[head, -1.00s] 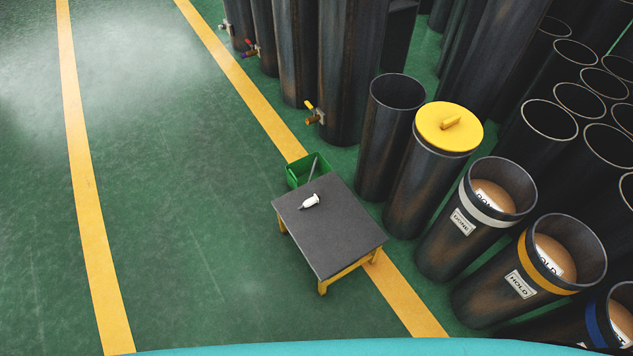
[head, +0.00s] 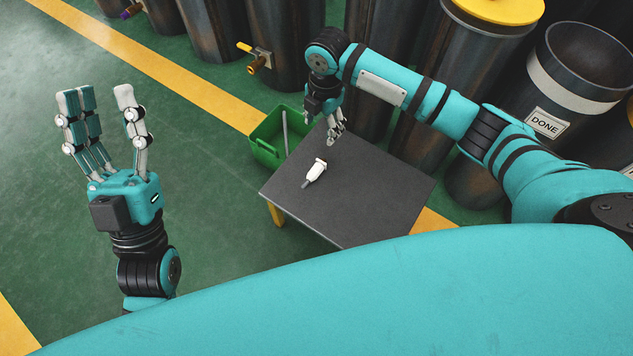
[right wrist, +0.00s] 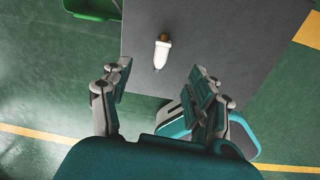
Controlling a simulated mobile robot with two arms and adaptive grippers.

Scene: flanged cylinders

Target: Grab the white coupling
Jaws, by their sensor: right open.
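The white coupling (head: 316,171) lies on its side on the dark grey top of a small table (head: 372,200), with a grey tip toward the lower left. In the right wrist view the coupling (right wrist: 161,54) lies beyond and between the fingers, with a brownish end at the top. My right gripper (head: 334,132) is open and empty, above the table's far edge, just behind the coupling and apart from it; its fingers also show in the right wrist view (right wrist: 158,85). My left gripper (head: 103,95) is raised over the floor at the left, fingers spread, open and empty.
A green bin (head: 266,152) stands at the table's far left corner. Tall dark cylinders crowd the back and right, one with a brass valve (head: 258,60), one with a yellow lid (head: 502,8), one labelled DONE (head: 546,123). The green floor at left is clear.

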